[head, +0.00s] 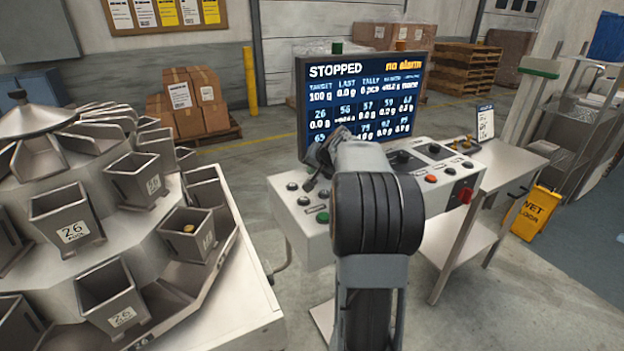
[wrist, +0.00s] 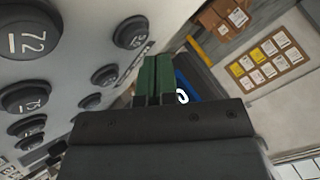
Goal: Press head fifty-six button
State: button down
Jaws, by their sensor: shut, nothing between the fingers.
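The control console (head: 300,215) stands ahead with a lit screen (head: 360,92) reading STOPPED and "no alarm". The screen lists head numbers, among them one that looks like 56. In the wrist view, black round buttons sit on the pale panel. One reads 72 (wrist: 27,34) and another seems to read 75 (wrist: 24,97). Others, such as the button near the fingertips (wrist: 131,32), have labels too blurred to read. I cannot tell which button is fifty-six. My gripper (wrist: 152,72) has green fingers, shut and empty, beside the panel. In the head view my arm hides part of the panel.
A multihead weigher (head: 75,235) with several metal buckets fills the left. A steel table (head: 505,170) and a yellow wet-floor sign (head: 537,213) stand to the right.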

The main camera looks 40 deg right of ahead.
jog(key=shift+r, duration=0.15)
jog(key=shift+r+p, duration=1.8)
jog(key=shift+r, duration=0.55)
